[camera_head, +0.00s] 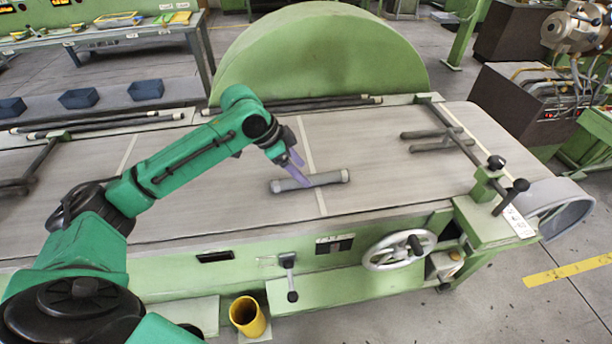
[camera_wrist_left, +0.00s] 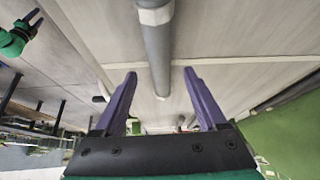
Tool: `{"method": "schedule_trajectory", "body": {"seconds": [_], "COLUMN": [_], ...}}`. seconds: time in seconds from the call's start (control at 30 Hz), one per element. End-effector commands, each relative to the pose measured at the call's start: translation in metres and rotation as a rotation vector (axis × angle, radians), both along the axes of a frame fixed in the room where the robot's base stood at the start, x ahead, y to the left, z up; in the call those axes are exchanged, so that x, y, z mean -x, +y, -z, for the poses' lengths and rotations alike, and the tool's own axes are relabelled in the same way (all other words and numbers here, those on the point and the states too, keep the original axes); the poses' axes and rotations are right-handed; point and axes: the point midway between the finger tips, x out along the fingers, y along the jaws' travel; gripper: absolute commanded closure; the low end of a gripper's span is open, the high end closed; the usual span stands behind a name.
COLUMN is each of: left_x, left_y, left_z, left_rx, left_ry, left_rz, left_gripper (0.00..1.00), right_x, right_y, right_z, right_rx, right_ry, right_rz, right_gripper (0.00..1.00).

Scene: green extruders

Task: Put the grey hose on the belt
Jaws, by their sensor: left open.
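The grey hose (camera_head: 310,181) is a short tube with pale ends. In the head view it lies on the grey belt (camera_head: 235,190), near the front edge, across a pale seam. My left gripper (camera_head: 294,170) has purple fingers and is at the hose, tilted down toward it. In the left wrist view the left gripper (camera_wrist_left: 159,72) is open, and the hose (camera_wrist_left: 157,50) runs lengthwise between the spread fingertips, with a gap on both sides. Part of my right gripper (camera_wrist_left: 30,20) shows at the upper left of the wrist view; its jaws are too small to read.
A large green drum cover (camera_head: 320,55) stands behind the belt. A crossbar with dark rods (camera_head: 435,138) spans the belt at the right. A handwheel (camera_head: 398,250) and a yellow cup (camera_head: 247,316) are at the front. The belt around the hose is clear.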

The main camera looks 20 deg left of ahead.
Motion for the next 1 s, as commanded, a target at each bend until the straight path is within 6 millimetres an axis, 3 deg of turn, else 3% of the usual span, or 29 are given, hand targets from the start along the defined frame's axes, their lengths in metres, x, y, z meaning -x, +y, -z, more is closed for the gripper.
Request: {"method": "schedule_trajectory", "body": {"seconds": [0.2,0.33,1.0], "left_x": [0.016,0.022,0.024], "left_y": [0.025,0.033,0.035], "left_z": [-0.051,-0.069,-0.074], "left_rx": [-0.003,-0.001,0.0], "left_ry": [-0.004,-0.001,0.001], "left_rz": [-0.002,-0.001,0.0], "left_gripper": [0.26,0.26,0.26], "right_x": [-0.001,-0.001,-0.005], "right_y": [-0.001,-0.002,-0.002], "right_z": [0.007,0.008,0.008], "right_rx": [0.002,0.002,0.002], "right_ry": [-0.001,-0.001,-0.008], "right_rz": [0.0,0.0,-0.001], "right_gripper": [0.5,0.5,0.5]}}
